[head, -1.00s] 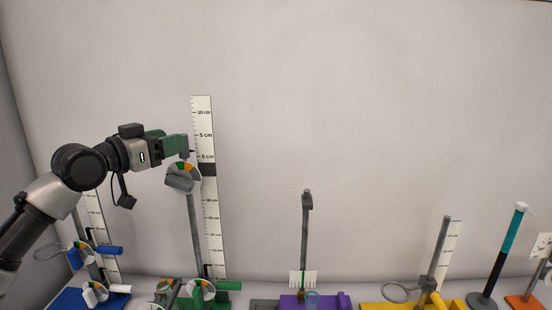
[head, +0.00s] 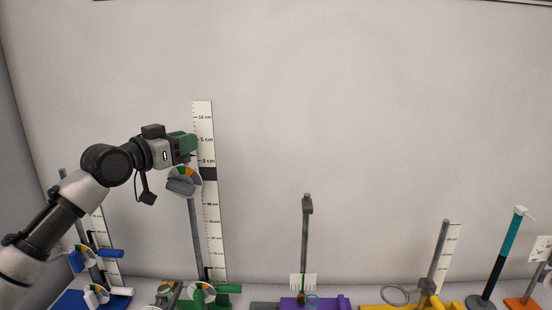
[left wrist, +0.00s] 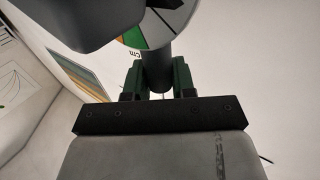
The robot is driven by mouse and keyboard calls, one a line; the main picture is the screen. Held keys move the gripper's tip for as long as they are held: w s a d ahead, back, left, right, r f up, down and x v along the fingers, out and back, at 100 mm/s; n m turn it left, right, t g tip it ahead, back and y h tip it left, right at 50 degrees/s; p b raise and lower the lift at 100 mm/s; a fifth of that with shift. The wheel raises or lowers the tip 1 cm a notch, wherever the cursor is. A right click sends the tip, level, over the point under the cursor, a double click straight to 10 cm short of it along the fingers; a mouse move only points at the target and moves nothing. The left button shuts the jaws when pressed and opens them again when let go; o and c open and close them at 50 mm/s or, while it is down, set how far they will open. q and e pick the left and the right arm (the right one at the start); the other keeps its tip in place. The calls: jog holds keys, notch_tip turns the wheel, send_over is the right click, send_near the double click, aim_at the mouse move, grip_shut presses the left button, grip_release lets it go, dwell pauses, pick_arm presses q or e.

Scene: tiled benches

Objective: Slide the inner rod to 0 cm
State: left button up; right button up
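A green stand (head: 228,289) at the left holds a tall grey rod (head: 195,235) with a round dial (head: 186,180) near its top. Behind it stands a white scale (head: 204,125) marked 10, 5 and 0 cm, with a dark band (head: 209,174) just below the 0 mark. My left gripper (head: 193,146) is just above the dial, level with the scale between 0 and 5 cm. In the left wrist view, its two green fingers flank a dark grey rod (left wrist: 156,68); whether they press on it is unclear. The rod's upper end is hidden in the head view. My right gripper is not in view.
A blue stand (head: 75,300) with a scale is at the far left. A purple stand (head: 300,301), a yellow stand (head: 390,306), a teal and black column (head: 507,245) and an orange base (head: 522,302) line the bench to the right. The pale wall is close behind.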

pick_arm(q)
grip_shut()
jog(key=shift+f+b, duration=0.4)
jog(key=shift+f, duration=0.4)
jog(key=o, duration=0.8)
grip_release()
jog(key=shift+s+a, duration=0.15)
jog(key=s+a+r, duration=0.1)
jog(key=s+a, duration=0.1)
jog(key=s+a+r+b, duration=0.1)
jog(key=s+a, duration=0.1)
jog(key=s, duration=0.1)
jog(key=s+a+r, duration=0.1)
jog(key=s+a, duration=0.1)
jog(key=s, duration=0.1)
jog(key=shift+s, duration=0.25)
